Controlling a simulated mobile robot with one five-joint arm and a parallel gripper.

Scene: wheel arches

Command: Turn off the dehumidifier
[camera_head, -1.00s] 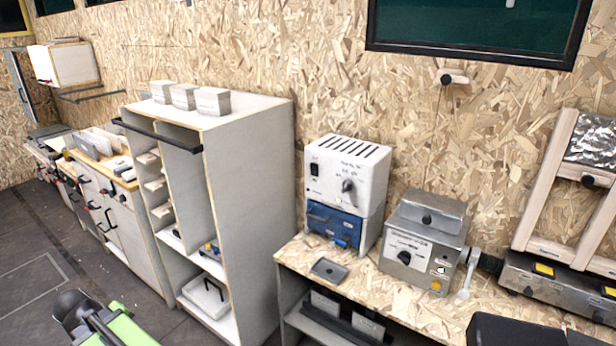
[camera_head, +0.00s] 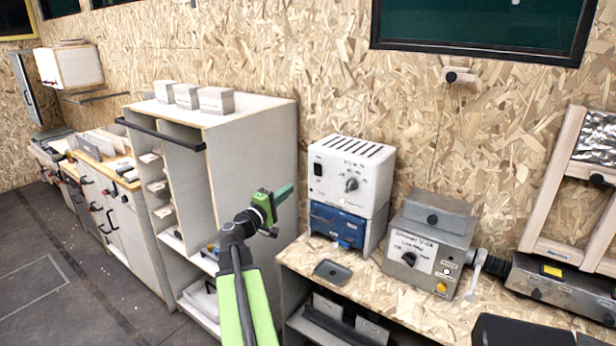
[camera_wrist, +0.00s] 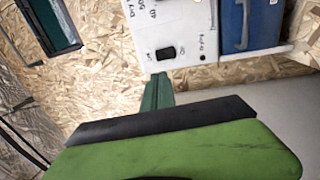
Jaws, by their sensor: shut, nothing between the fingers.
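The dehumidifier is a white box (camera_head: 335,195) with top vents, on the bench above a blue drawer-like unit (camera_head: 336,224). Its front has a black rocker switch (camera_head: 318,169) at the left and a dark knob (camera_head: 351,184). In the wrist view the white front (camera_wrist: 185,22) appears turned, with the rocker switch (camera_wrist: 165,52) between small labels and the blue unit (camera_wrist: 250,22) at the upper right. I cannot tell the switch's position. My gripper (camera_head: 287,193) is shut and empty, left of the dehumidifier and apart from it. Its green fingers (camera_wrist: 157,92) point toward the switch in the wrist view.
A tall pale shelf unit (camera_head: 250,160) stands close behind and left of my arm. A steel machine (camera_head: 425,240) with a knob and yellow button sits right of the dehumidifier. A small dark tray (camera_head: 331,271) lies on the bench (camera_head: 375,290) in front.

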